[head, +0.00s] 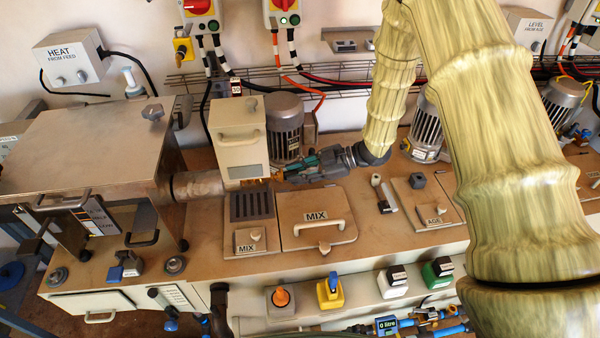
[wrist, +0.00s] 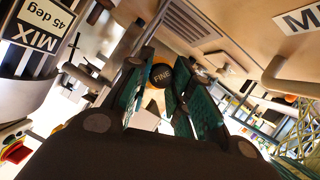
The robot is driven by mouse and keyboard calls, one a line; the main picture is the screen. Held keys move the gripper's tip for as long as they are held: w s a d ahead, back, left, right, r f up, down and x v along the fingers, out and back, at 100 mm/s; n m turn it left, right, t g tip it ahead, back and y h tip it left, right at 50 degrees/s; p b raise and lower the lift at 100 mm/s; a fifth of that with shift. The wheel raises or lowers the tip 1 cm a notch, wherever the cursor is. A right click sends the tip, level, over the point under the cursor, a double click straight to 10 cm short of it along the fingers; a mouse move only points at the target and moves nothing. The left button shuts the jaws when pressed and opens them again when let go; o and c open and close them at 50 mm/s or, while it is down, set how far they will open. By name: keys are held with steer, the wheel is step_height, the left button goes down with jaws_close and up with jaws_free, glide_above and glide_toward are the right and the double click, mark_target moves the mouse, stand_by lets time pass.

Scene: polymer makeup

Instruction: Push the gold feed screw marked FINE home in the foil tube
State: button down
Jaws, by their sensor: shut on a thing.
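The gold feed screw marked FINE shows in the wrist view as a dark round end (wrist: 160,76) with a gold rim, between the teal finger pads. In the head view only a small gold-orange bit of it (head: 256,181) shows beneath the cream box. My gripper (head: 279,174) lies roughly level, pointing left, and is shut on the screw; its fingertips also show in the wrist view (wrist: 163,66). The foil tube (head: 199,184) runs level from the steel housing to the cream box. The screw's shaft and how deep it sits in the tube are hidden.
The cream box (head: 239,150) stands close above my fingertips. A dark slotted grille (head: 251,204) and the MIX lid (head: 316,214) with its raised handle lie in front. A grey motor (head: 285,124) stands behind. The steel housing (head: 85,150) is at the left.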

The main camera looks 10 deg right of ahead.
steer(key=shift+a, duration=5.7)
stand_by(0.5)
steer(key=c, duration=1.2)
jaws_free()
steer(key=shift+a, duration=0.1)
steer(key=v, duration=1.2)
steer(key=shift+f, duration=0.1)
